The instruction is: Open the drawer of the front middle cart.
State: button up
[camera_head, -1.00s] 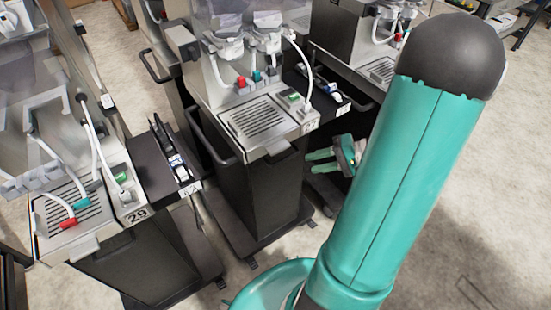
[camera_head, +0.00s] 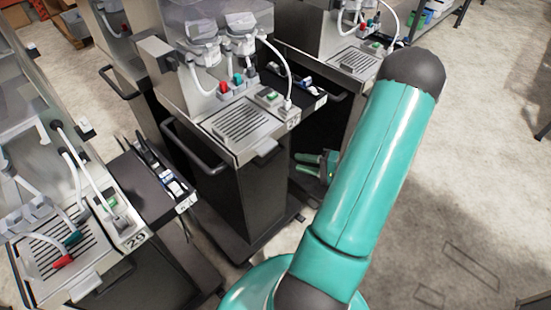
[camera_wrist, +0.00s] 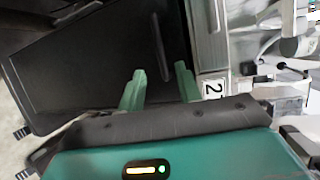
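The middle cart (camera_head: 240,190) is a dark cabinet with a grey dispenser on top, upright in the head view. Its black front panel (camera_wrist: 90,75) fills the left of the wrist view, with a dark bar handle (camera_wrist: 162,45) on it. My gripper (camera_head: 298,163) is at the right of this cart in the head view, its green fingers pointing toward the cart. In the wrist view my gripper (camera_wrist: 160,69) is open and empty, with the bar handle ahead between the fingertips. The gap to the handle is hard to judge. The panel looks closed.
A grey drip tray (camera_head: 242,122) tops the middle cart. Another cart marked 29 (camera_head: 130,240) stands at left, with a black side shelf (camera_head: 150,190) between. A further cart (camera_head: 345,50) stands behind. Open floor (camera_head: 480,190) lies at right.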

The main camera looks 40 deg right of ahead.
jog(key=x, duration=0.9)
jog(key=shift+s, duration=0.1)
grip_shut()
